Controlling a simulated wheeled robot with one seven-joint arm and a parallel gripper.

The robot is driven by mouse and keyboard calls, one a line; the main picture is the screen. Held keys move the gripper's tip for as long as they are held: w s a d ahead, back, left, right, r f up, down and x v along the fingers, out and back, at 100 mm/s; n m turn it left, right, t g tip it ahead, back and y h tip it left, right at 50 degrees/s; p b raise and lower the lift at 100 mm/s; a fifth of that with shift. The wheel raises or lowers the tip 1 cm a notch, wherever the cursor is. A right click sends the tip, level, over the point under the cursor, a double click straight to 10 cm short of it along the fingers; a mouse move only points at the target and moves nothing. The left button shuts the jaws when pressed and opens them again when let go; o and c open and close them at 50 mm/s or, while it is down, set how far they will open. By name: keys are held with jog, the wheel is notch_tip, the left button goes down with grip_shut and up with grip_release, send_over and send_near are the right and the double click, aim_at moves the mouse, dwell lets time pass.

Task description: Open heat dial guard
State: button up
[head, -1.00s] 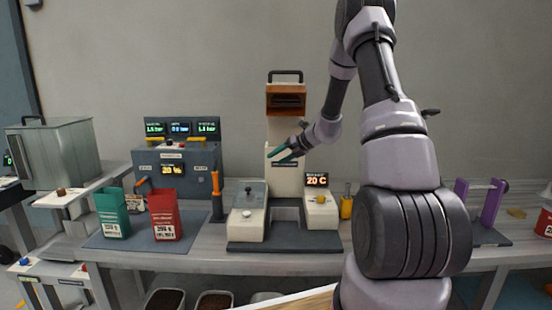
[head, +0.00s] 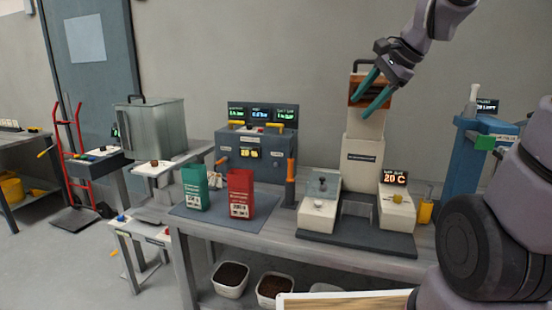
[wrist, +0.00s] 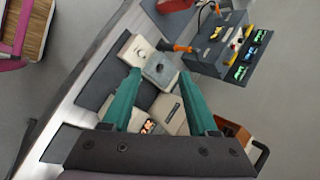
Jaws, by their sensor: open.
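The heat machine stands on the bench, with a pale column (head: 362,150), an orange-brown top and two low pale blocks at its front. The left block (head: 318,218) carries a see-through grey cover (head: 323,186), which looks like the guard, and a pale round knob (head: 318,203). The cover also shows in the wrist view (wrist: 160,67), between my fingertips in the picture. The right block has a yellow knob (head: 397,198) and a display reading 20 C (head: 394,177). My gripper (head: 358,108) is open and empty, with teal fingers high near the machine's top, apart from the cover.
An orange-handled lever (head: 291,180) stands left of the machine. Further left are a red bag (head: 240,193), a green bag (head: 196,188) and a grey control box (head: 257,145). A blue machine (head: 487,150) is at the right. Tubs (head: 230,279) sit below the bench.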

jog(key=s+d+r+n+t+h, duration=0.1)
jog(key=s+d+r+n+h, duration=0.15)
jog(key=s+n, duration=0.8)
jog(key=w+a+f+m+g+y, duration=0.3)
jog(key=a+f+m+y, duration=0.15)
jog(key=a, duration=0.25)
jog(key=w+a+f+m+g+y, duration=0.3)
jog(key=a+f+g+y, duration=0.15)
jog(key=a+y, duration=0.2)
jog(key=w+f+m+t+y, duration=0.3)
jog(key=w+f+m+t, duration=0.35)
jog(key=w, duration=0.45)
jog(key=m+t+h, duration=0.8)
jog(key=m+t, duration=0.2)
jog(key=m, duration=0.4)
send_near(324, 180)
jog(key=x, duration=1.1)
jog(key=shift+w, duration=0.15)
